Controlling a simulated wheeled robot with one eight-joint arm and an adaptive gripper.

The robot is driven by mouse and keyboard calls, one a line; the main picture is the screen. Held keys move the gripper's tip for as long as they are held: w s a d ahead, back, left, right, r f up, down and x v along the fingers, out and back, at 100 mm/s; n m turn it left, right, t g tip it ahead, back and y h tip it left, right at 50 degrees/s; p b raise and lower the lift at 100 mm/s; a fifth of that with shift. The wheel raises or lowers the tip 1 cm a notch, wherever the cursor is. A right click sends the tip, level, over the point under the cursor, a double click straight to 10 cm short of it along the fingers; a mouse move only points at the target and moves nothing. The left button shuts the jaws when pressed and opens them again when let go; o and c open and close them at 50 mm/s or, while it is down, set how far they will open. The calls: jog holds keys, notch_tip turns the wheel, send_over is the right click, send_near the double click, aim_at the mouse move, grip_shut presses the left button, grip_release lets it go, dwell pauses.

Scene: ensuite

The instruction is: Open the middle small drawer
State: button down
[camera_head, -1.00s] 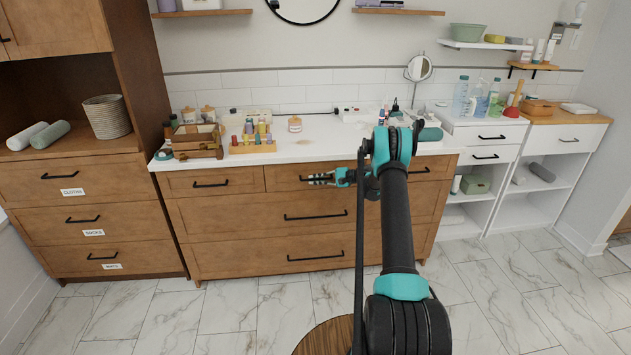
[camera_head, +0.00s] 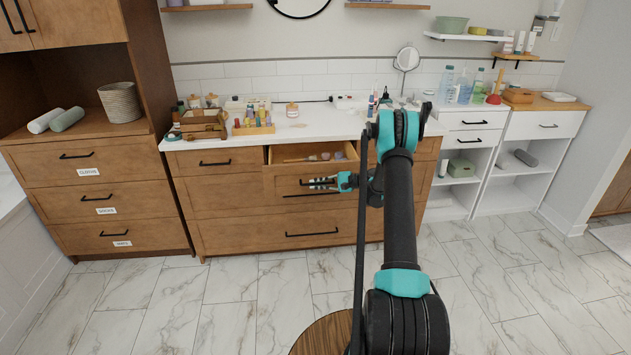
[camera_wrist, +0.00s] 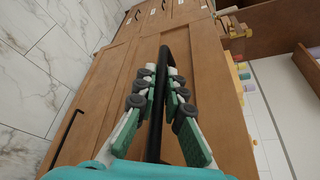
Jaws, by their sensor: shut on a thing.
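The middle small drawer (camera_head: 288,180) of the wooden vanity is pulled out, and its inside shows with a few small items in it. Its black bar handle (camera_wrist: 160,110) runs between the fingers of my gripper (camera_wrist: 158,88) in the wrist view. In the head view my gripper (camera_head: 323,183) is at the front of this drawer, shut on the handle. The fingers and arm hide part of the handle and the right end of the drawer front.
The left small drawer (camera_head: 214,162) is shut. The white countertop (camera_head: 300,128) above holds a wooden box (camera_head: 203,124), a rack of bottles (camera_head: 254,128) and other toiletries. White shelving (camera_head: 465,180) stands to the right. The marble floor (camera_head: 240,300) in front is mostly clear.

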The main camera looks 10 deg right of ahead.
jog(key=shift+s+d, duration=0.1)
jog(key=shift+s, duration=2.05)
jog(key=c, duration=1.6)
grip_release()
jog(key=v, duration=1.2)
